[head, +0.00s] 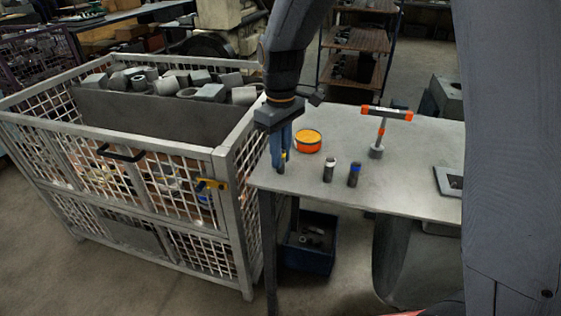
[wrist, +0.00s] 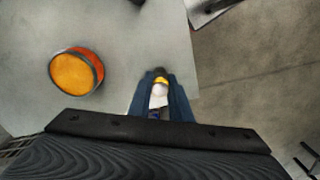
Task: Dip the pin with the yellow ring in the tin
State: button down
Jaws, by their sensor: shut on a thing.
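My gripper (head: 280,166) points down over the table's near left corner, its blue fingers shut on the pin with the yellow ring (head: 284,156). In the wrist view, the pin (wrist: 160,89) shows its yellow band and pale end between the fingers (wrist: 161,98). The fingers hide most of the pin, and I cannot tell whether it touches the table. The tin (head: 308,137), round and orange with a yellow-orange top, stands just right of my gripper in the head view. In the wrist view the tin (wrist: 74,74) lies to the left, apart from the pin.
A dark pin with a pale band (head: 329,171) and a pin with a blue ring (head: 354,175) stand upright on the grey table (head: 408,185). An orange-and-grey T-shaped tool (head: 381,128) stands behind them. A mesh crate (head: 225,166) full of metal parts stands close on the left.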

jog(key=shift+r+p, duration=1.75)
jog(key=shift+r, duration=0.25)
